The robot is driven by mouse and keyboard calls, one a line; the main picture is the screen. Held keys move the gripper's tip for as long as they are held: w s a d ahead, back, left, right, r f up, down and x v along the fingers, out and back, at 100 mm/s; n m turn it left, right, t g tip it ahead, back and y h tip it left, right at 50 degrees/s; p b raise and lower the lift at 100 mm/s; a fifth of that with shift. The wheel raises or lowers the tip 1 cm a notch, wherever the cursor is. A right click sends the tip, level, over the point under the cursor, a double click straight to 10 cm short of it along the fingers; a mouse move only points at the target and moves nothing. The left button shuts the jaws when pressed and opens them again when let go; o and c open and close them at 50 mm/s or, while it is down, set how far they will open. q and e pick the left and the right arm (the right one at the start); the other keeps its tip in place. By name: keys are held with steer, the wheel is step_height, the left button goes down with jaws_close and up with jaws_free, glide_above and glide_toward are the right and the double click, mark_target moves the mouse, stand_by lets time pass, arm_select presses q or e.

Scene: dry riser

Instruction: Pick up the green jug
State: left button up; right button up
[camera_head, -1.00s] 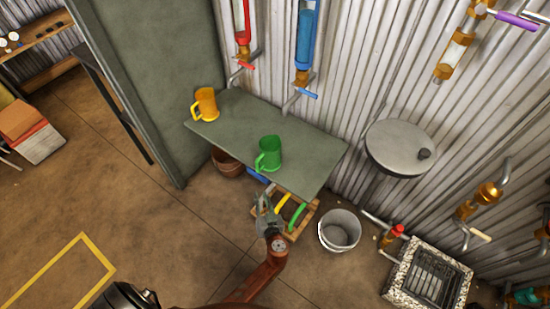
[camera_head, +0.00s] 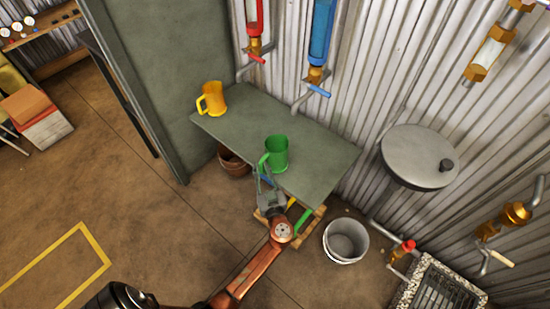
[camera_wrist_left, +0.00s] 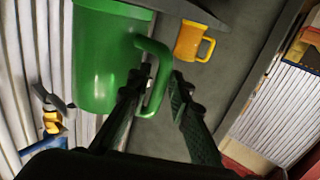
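The green jug (camera_head: 277,153) stands upright on the grey-green shelf table (camera_head: 310,160), near its front edge, with its handle towards my left gripper. My left gripper (camera_head: 264,177) is at the handle. In the left wrist view, the green jug (camera_wrist_left: 100,65) fills the upper left. The left gripper (camera_wrist_left: 160,85) is open there, its two fingers on either side of the handle bar. One finger appears to be in the handle's loop and the other outside it. Whether either finger touches the handle cannot be told. My right gripper is not in view.
A yellow jug (camera_head: 213,98) stands further left on the table. Red (camera_head: 253,22) and blue (camera_head: 320,35) tubes with taps hang behind it. Below are a brown pot (camera_head: 233,163), a wooden crate (camera_head: 316,222) and a white bucket (camera_head: 345,241). A round grey stand (camera_head: 415,155) is right.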

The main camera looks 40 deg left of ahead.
arm_select(q)
steer(key=shift+w+a, duration=0.1)
steer(key=shift+a, duration=0.05)
jaws_close()
steer(key=shift+r, duration=0.1)
stand_by(0.3)
